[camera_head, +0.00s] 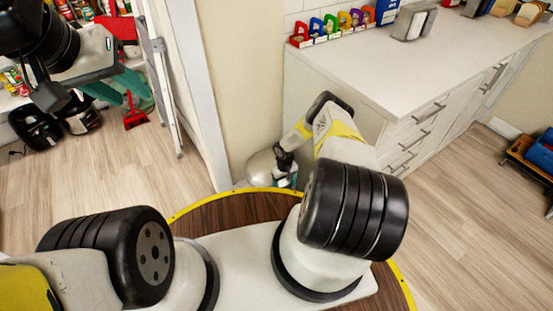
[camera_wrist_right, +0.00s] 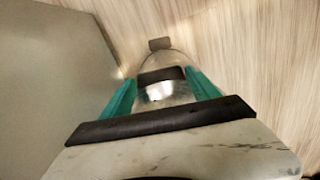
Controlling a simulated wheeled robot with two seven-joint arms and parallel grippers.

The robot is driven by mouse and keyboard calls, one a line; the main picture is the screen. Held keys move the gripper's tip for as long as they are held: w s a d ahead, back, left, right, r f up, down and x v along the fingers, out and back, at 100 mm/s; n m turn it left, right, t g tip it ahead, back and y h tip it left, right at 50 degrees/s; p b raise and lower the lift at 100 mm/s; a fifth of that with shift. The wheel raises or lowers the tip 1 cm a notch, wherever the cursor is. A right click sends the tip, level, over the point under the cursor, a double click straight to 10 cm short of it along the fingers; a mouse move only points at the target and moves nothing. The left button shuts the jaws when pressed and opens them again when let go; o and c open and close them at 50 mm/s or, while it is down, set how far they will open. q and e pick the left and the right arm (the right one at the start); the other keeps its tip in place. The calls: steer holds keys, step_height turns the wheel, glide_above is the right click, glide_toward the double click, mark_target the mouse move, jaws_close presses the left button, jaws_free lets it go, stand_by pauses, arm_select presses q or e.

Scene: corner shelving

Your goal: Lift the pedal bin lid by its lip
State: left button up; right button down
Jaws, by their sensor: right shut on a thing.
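The pedal bin (camera_head: 262,168) is a silver, rounded bin on the floor, between the wall and the end of the white cabinet, partly hidden by my right arm. My right gripper (camera_head: 288,181) reaches down at its right side. In the right wrist view, the teal fingers (camera_wrist_right: 162,92) of that gripper are on both sides of the bin's shiny domed lid (camera_wrist_right: 158,60), shut on its lip. The grip point itself is hard to see, and I cannot tell whether the lid is raised. My left gripper (camera_head: 125,88) is at the upper left, away from the bin, open and empty.
A white cabinet with a countertop (camera_head: 420,62) stands right of the bin, with colourful padlock-like items (camera_head: 330,24) on top. A wall (camera_head: 245,85) is behind the bin. A stepladder (camera_head: 165,85) and a red dustpan (camera_head: 134,117) are at left. The floor at right is mostly clear.

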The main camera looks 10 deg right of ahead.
steer(key=w+a+r, duration=0.1)
steer(key=w+r, duration=0.2)
steer(key=r, duration=0.4)
steer(key=w+r, duration=0.4)
steer(key=r, duration=0.3)
steer(key=shift+a+r+g, duration=0.25)
steer(key=shift+a+g, duration=0.1)
steer(key=shift+g, duration=0.05)
steer(key=shift+w, duration=0.15)
steer(key=shift+c, duration=1.4)
jaws_free()
steer(key=shift+o, duration=0.5)
step_height(320, 180, up, 8)
steer(key=shift+w+f, duration=0.2)
steer(key=shift+w, duration=0.1)
steer(key=shift+a, duration=0.1)
